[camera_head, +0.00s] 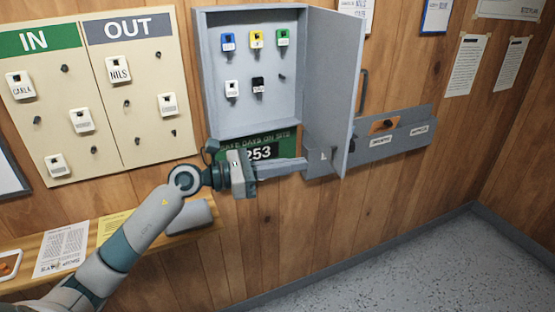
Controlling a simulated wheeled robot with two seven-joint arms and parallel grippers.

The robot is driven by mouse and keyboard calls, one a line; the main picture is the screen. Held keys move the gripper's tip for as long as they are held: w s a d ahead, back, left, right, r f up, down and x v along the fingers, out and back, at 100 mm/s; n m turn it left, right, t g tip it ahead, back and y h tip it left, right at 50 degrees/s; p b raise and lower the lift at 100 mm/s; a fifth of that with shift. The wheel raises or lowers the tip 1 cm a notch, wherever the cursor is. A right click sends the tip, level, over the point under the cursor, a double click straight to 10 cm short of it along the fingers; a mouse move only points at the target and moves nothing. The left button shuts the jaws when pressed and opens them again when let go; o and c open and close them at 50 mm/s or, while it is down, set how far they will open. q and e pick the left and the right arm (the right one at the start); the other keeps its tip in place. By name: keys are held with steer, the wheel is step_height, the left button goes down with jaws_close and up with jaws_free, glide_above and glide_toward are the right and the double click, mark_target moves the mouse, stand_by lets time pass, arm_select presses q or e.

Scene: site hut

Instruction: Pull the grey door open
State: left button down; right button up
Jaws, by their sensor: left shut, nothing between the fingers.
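The grey door (333,88) of a wall key cabinet (213,75) stands swung out from the wall, hinged on the cabinet's right side. Its dark handle (363,90) shows past the door's outer face. My left gripper (302,164) is shut and empty, below the cabinet, with its fingers pointing right towards the door's lower inner corner. I cannot tell whether the fingertips touch the door. Several keys on coloured and white tags hang inside the cabinet. My right gripper is not in view.
A green day-count sign (284,139) is partly behind my gripper. A grey wall rack (415,133) lies right of the door. An IN/OUT board (90,150) hangs at left above a wooden shelf (60,240) with papers. The floor (430,265) at right is clear.

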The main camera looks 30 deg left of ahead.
mark_target(340, 159)
arm_select(q)
steer(key=p+x, duration=0.3)
steer(key=x, duration=0.3)
steer(key=shift+w+d+r, duration=0.15)
steer(key=shift+w+d, duration=0.05)
steer(key=shift+d, duration=0.05)
steer(key=shift+w+d+p, duration=0.4)
steer(key=shift+d, duration=0.05)
steer(key=x, duration=1.1)
steer(key=shift+w+a, duration=0.2)
